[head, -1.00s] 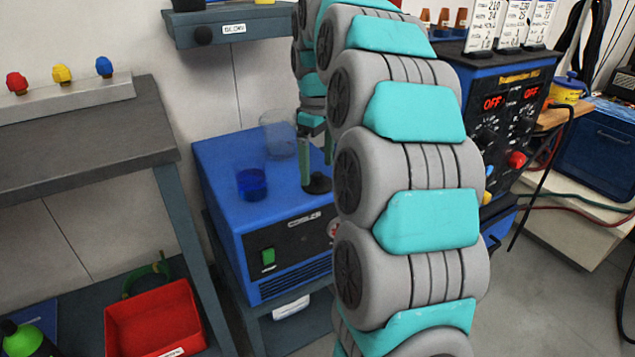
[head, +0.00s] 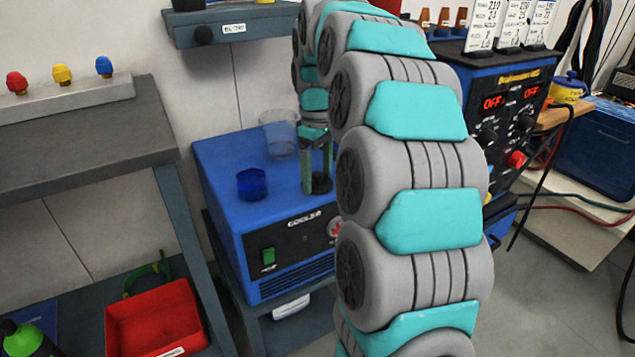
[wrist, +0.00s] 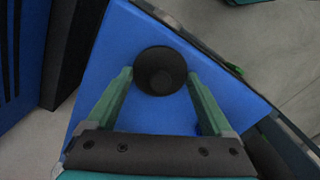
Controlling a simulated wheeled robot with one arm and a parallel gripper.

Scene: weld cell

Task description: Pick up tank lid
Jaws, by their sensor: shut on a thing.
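The tank lid is a round black cap. In the wrist view the lid (wrist: 160,68) sits between the two green fingertips of my gripper (wrist: 160,77), which is shut on it. In the head view my gripper (head: 317,184) points down over the right part of the blue cooler (head: 222,162), with the dark lid (head: 320,183) between its fingers. I cannot tell whether the lid touches the cooler top. A dark blue round cup (head: 251,184) stands on the cooler, left of my gripper.
A clear container (head: 279,135) stands behind the cup on the cooler. A grey bench (head: 85,135) is at the left, with a red bin (head: 155,318) below. A welding unit (head: 508,110) is at the right. My arm hides part of the middle.

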